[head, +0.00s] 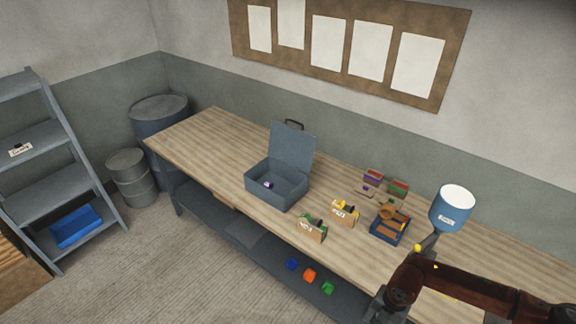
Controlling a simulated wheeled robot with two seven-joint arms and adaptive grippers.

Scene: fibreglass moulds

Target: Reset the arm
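One reddish-brown arm (465,290), my right, comes in from the lower right over the front of the workbench. Its dark grey end (384,304) hangs at the bench's front edge and is partly cut off by the bottom of the picture. My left arm and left gripper are not in view.
The wooden workbench (215,150) bears an open grey toolbox (277,186), small labelled boxes (345,213), a blue bin (388,232) and a blue, white-topped object (451,209) close to my arm. The bench's left end is clear. A shelf rack (50,186) stands left.

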